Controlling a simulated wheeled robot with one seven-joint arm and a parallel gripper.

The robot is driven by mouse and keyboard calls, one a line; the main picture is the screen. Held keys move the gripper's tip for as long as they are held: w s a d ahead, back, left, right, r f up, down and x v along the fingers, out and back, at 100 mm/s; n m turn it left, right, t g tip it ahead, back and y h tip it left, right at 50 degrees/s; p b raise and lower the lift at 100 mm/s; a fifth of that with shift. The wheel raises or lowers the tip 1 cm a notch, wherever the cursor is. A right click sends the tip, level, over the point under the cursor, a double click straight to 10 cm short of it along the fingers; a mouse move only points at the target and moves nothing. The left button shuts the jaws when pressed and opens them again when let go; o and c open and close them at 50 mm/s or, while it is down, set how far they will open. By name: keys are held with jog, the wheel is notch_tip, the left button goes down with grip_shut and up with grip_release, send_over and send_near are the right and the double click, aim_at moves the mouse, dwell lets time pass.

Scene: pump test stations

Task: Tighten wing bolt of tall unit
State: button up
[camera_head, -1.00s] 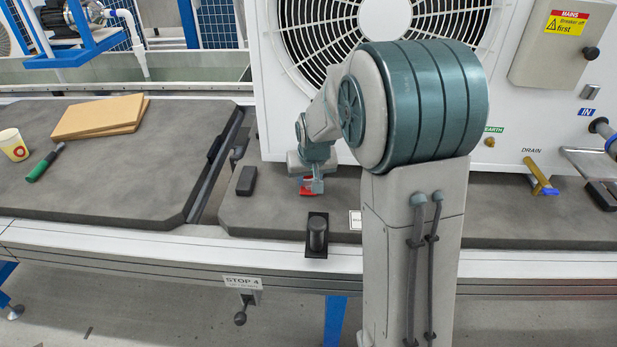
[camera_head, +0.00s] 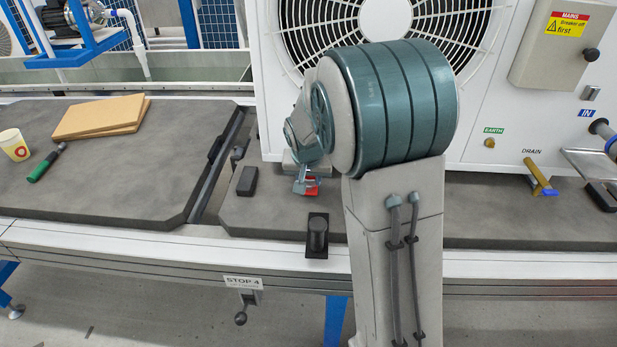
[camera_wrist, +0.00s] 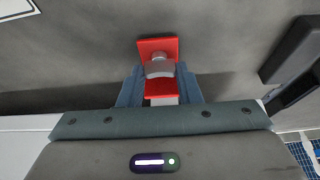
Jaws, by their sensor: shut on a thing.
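The tall unit (camera_head: 475,130) is a large white cabinet with a round fan grille, standing on the grey pallet top. At its lower left front a red part (camera_head: 312,187) shows beside my gripper (camera_head: 305,186). In the wrist view a red wing bolt with a red plate and a grey collar (camera_wrist: 158,68) sits between the fingers of my gripper (camera_wrist: 160,88). The fingers are shut on it. My arm covers part of the cabinet's front, and the bolt's lower end is hidden.
A black post (camera_head: 317,236) stands at the pallet's front edge, and a black block (camera_head: 247,181) lies left of the gripper. The left pallet holds a cup (camera_head: 13,145), a green-handled tool (camera_head: 46,163) and brown boards (camera_head: 100,116).

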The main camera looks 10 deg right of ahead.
jog(key=o, duration=1)
jog(key=p+v, duration=0.3)
jog(key=v, duration=1)
jog(key=shift+s+a+r, duration=0.1)
jog(key=shift+s+r, duration=0.1)
jog(key=shift+r, duration=0.15)
jog(key=s+r+n+p, duration=0.1)
jog(key=s+r+p, duration=0.5)
jog(key=s+p, duration=0.1)
jog(key=s+r+n+g+y+p, duration=0.1)
jog(key=s+r+p, duration=0.5)
jog(key=s+p, duration=0.1)
jog(key=s+r+n+p, duration=0.1)
jog(key=s+r+p, duration=0.6)
jog(key=s, duration=0.1)
jog(key=shift+d+n, duration=0.3)
jog(key=shift+d, duration=0.05)
